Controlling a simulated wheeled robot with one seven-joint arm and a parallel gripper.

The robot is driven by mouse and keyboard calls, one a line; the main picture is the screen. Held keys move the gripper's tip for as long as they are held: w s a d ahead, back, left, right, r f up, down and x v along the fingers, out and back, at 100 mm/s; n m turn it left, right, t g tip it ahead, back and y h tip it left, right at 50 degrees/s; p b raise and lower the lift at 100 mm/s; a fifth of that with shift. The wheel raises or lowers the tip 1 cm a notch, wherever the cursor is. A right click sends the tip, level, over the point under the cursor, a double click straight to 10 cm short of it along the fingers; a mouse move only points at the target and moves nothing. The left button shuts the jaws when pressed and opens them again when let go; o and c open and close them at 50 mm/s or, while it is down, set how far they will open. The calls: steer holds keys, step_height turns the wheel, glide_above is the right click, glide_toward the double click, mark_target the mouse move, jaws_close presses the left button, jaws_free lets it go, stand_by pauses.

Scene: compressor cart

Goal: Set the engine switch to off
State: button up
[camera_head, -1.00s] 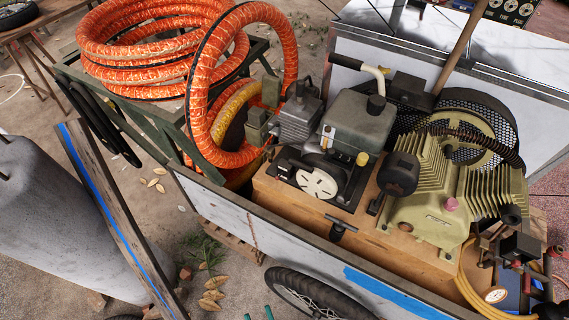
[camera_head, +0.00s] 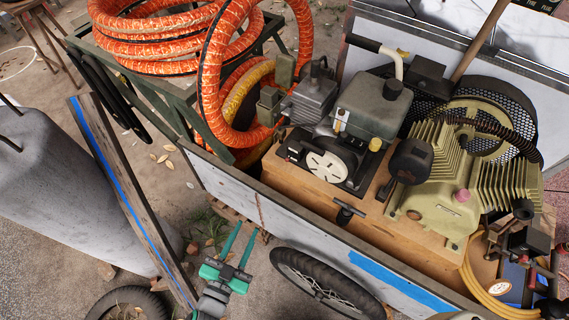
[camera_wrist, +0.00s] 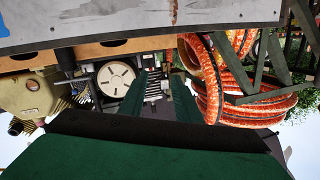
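The engine (camera_head: 372,108) sits on a wooden base in the white-sided cart, with a grey top box and a round white starter cover (camera_head: 327,167). I cannot make out the engine switch or its position for certain; small dark parts show beside the cover. My gripper (camera_head: 242,238) is green, open and empty, with two fingers apart. It is outside the cart, left of and below the engine in the head view. In the wrist view, which looks upside down, the open fingers (camera_wrist: 158,92) point toward the engine, whose white cover (camera_wrist: 116,78) shows just left of them.
The cart's near wall (camera_head: 275,215) and wheel (camera_head: 325,285) stand between my gripper and the engine. An orange hose coil (camera_head: 150,40) lies on a green stand at upper left. The tan compressor (camera_head: 445,180) is right of the engine. A plank (camera_head: 130,200) leans at left.

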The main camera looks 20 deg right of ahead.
steer(key=w+d+r+m+g+h, duration=0.1)
steer(key=w+d, duration=0.7)
steer(key=d, duration=0.1)
steer(key=w+d+r+m+g+h, duration=0.1)
steer(key=w+d+m+h, duration=0.1)
steer(key=w+d, duration=0.6)
steer(key=shift+w+d+r+h, duration=0.3)
steer(key=shift+w+d, duration=0.05)
jaws_close()
